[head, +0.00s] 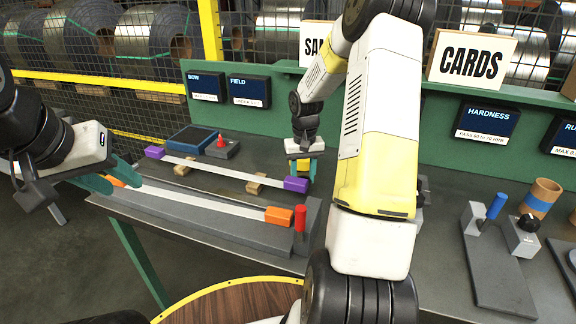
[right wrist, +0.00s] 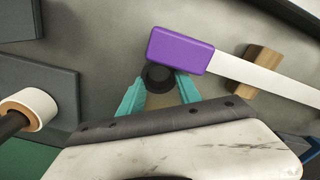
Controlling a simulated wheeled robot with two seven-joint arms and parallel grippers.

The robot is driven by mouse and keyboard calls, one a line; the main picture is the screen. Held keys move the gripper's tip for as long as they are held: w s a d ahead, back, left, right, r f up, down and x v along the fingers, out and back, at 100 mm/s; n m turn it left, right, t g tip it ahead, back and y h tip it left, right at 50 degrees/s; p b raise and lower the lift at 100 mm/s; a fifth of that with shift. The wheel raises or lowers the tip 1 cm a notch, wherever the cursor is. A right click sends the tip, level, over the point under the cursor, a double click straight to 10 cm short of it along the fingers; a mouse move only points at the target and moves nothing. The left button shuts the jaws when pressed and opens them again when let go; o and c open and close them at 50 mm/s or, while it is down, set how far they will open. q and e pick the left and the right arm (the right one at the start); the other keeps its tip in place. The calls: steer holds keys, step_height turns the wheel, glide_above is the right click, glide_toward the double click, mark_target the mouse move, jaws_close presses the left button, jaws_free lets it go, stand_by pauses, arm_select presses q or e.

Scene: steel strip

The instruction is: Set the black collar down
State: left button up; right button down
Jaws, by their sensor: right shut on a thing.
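In the right wrist view the black collar (right wrist: 158,77), a small dark round piece, sits between the teal fingertips of my right gripper (right wrist: 160,92), which is shut on it. It is right beside the purple end block (right wrist: 181,50) of a steel strip; I cannot tell if they touch. In the head view my right gripper (head: 304,166) points down by the purple end block (head: 296,184), and the collar cannot be made out there.
The nearer strip (head: 200,201) with orange ends lies along a grey bed, with a red post (head: 300,218) by its right end. Wooden blocks (head: 256,184) support the farther strip. A CARDS sign (head: 471,62) tops the green back panel. A blue-handled device (head: 495,207) stands right.

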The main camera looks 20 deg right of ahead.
steer(key=c, duration=0.8)
jaws_free()
steer(key=shift+c, duration=0.2)
step_height(320, 180, up, 12)
steer(key=s+a+r+n+t, duration=0.1)
steer(key=s+a+r+t, duration=0.2)
steer(key=s+a+r, duration=0.5)
steer(key=s+a+r+t+y, duration=0.1)
steer(key=s+a+r, duration=0.1)
steer(key=s, duration=0.5)
steer(key=s+a+r+n+t+y, duration=0.1)
steer(key=s+a+r+t, duration=0.1)
steer(key=s, duration=0.6)
steer(key=shift+s+a+r, duration=0.25)
steer(key=shift+a+r, duration=0.1)
steer(key=shift+r, duration=0.1)
